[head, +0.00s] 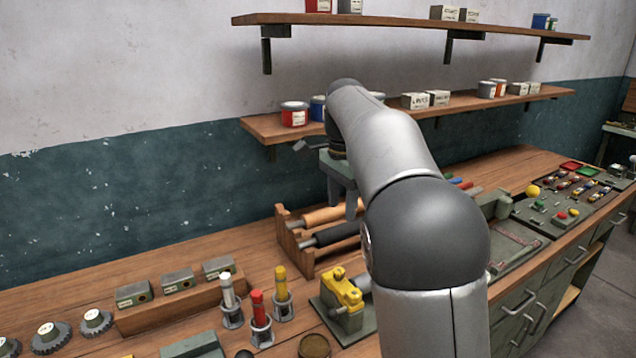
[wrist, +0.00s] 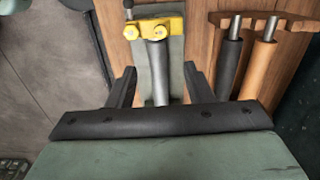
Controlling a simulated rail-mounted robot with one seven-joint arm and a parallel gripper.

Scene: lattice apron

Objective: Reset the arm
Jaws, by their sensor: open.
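My gripper (head: 342,198) hangs from the raised arm, fingers pointing down, above the workbench near the roller rack. In the wrist view its two dark fingers (wrist: 158,78) stand wide apart with nothing held between them. Below and beyond them is a yellow clamp-like fixture (wrist: 155,28) with a grey cylinder on a grey-green plate. The same yellow fixture (head: 343,288) shows in the head view, partly hidden by my arm.
A wooden rack (head: 290,238) holds an orange roller (head: 330,215) and a black roller (head: 335,235). White, red and yellow handled tools (head: 260,310) stand upright in holders. A lower shelf (head: 262,128) with cans and boxes is close behind my arm.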

